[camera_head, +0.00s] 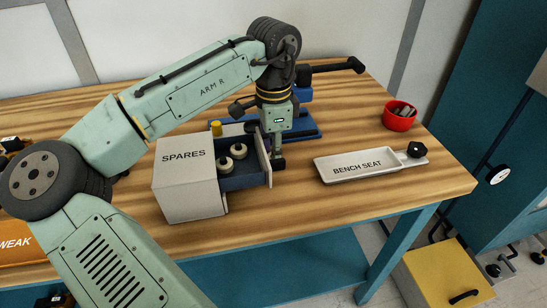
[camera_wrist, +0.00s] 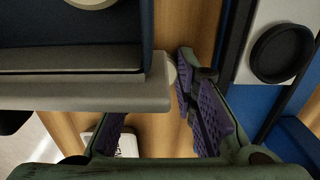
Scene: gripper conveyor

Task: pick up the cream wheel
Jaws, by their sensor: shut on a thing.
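Two cream wheels (camera_head: 239,151) lie in the open blue drawer (camera_head: 246,180) of the grey SPARES box (camera_head: 187,182). The edge of a cream round thing, apparently one wheel (camera_wrist: 92,3), shows at the top of the wrist view. My gripper (camera_head: 277,161) points down at the drawer's outer end, outside the drawer and apart from the wheels. In the wrist view its purple-padded fingers stand around the edge of the grey drawer front (camera_wrist: 90,92), and it is shut on that front. The exact contact is partly hidden.
A yellow cylinder (camera_head: 216,128) stands behind the drawer. A blue fixture (camera_head: 308,125) is close behind my gripper. The table (camera_head: 300,208) in front is clear.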

